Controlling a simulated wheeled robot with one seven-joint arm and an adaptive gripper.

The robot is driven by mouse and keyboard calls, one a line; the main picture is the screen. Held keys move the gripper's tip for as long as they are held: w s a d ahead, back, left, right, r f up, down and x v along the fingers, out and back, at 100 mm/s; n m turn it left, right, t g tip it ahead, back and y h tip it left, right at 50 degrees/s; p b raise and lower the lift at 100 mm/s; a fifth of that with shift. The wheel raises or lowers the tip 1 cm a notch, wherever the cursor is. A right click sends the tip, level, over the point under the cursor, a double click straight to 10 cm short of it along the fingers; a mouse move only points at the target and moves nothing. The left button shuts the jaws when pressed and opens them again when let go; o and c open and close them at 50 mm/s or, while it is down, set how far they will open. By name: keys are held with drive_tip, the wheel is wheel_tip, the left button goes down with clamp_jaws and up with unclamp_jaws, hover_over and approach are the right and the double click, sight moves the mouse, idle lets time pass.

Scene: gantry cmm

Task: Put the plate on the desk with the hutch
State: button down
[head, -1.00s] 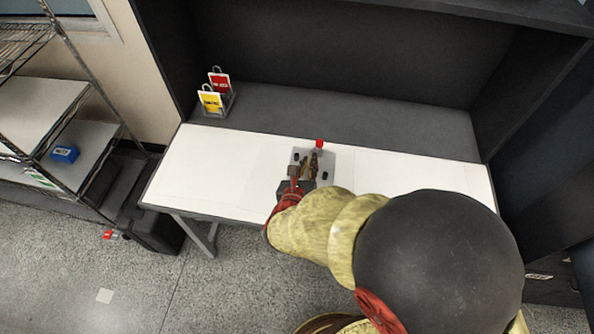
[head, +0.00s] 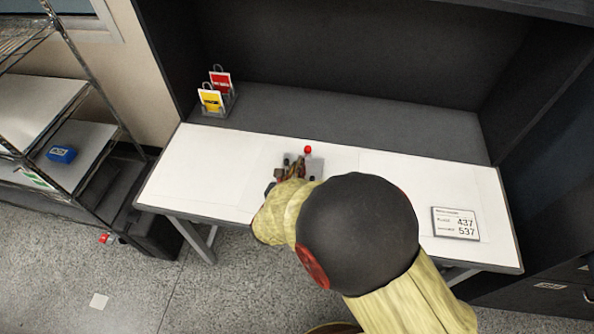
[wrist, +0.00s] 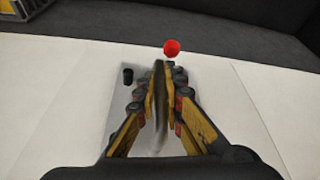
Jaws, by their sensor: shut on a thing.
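The plate (head: 317,163) is a small grey metal plate with black pegs and a red ball on a stem. It shows over the white top of the desk with the hutch (head: 390,180). In the wrist view the plate (wrist: 205,85) lies under and around my fingers, with the red ball just beyond them. My gripper (wrist: 161,72) is shut on an upright thin part in the plate's middle. In the head view my gripper (head: 294,166) is partly hidden by my arm. I cannot tell whether the plate touches the desk top.
A grey holder with yellow and red cards (head: 214,98) stands at the back left of the desk. A sign with numbers (head: 456,223) lies at the right front. A wire shelf with a blue box (head: 62,154) stands at left. The desk's left top is clear.

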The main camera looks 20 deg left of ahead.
drive_tip(key=shift+a, duration=0.1)
drive_tip(key=c, duration=2.3)
unclamp_jaws()
drive_tip(key=shift+f, duration=0.1)
drive_tip(key=shift+c, duration=0.2)
drive_tip(key=o, duration=0.4)
drive_tip(key=shift+c, duration=0.2)
drive_tip(key=shift+o, duration=0.4)
drive_tip(key=shift+s+r, duration=0.1)
drive_tip(key=shift+r, duration=0.1)
drive_tip(key=p+v, duration=0.4)
drive_tip(key=v, duration=0.8)
drive_tip(key=shift+f, duration=0.1)
